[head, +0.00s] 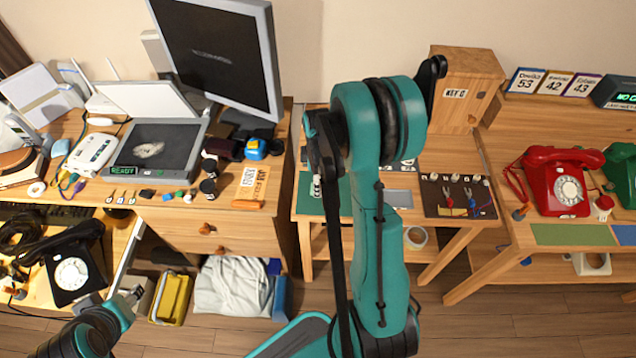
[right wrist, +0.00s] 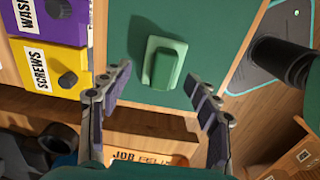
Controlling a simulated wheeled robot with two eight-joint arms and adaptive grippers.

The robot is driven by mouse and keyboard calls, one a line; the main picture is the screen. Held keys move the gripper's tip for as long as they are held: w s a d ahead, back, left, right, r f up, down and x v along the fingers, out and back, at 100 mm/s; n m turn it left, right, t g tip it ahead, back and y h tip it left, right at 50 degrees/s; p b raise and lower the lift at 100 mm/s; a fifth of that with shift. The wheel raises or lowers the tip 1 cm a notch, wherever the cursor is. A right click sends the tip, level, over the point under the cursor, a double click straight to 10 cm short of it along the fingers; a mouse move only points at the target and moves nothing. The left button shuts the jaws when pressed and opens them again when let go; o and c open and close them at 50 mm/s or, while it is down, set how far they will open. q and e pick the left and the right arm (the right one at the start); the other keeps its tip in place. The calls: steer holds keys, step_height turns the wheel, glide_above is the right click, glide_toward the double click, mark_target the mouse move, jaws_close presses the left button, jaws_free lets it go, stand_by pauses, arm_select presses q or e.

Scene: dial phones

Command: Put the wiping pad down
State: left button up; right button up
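The wiping pad (right wrist: 165,62), a pale green base with a darker green grip block, lies on a dark green mat (right wrist: 215,22) in the right wrist view. My right gripper (right wrist: 157,78) is open above it, its fingers apart on either side and not seen touching it.
A yellow SCREWS box (right wrist: 50,70) and a purple WASH-labelled box (right wrist: 45,18) stand left of the mat. A dark board with tools (head: 457,197) lies to the right on the middle table. A red dial phone (head: 563,182) stands on the right table, a black one (head: 72,272) at left.

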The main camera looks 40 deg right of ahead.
step_height(320, 180, up, 10)
steer(key=p, duration=0.3)
steer(key=s+a+r+m+t, duration=0.3)
steer(key=s+a+r+m, duration=0.2)
steer(key=a, duration=0.4)
steer(key=s+a+r+m+t, duration=0.4)
steer(key=a+r, duration=0.3)
steer(key=a, duration=0.3)
steer(key=shift+s+r+m, duration=0.15)
steer(key=shift+s+m, duration=0.2)
steer(key=shift+m, duration=0.15)
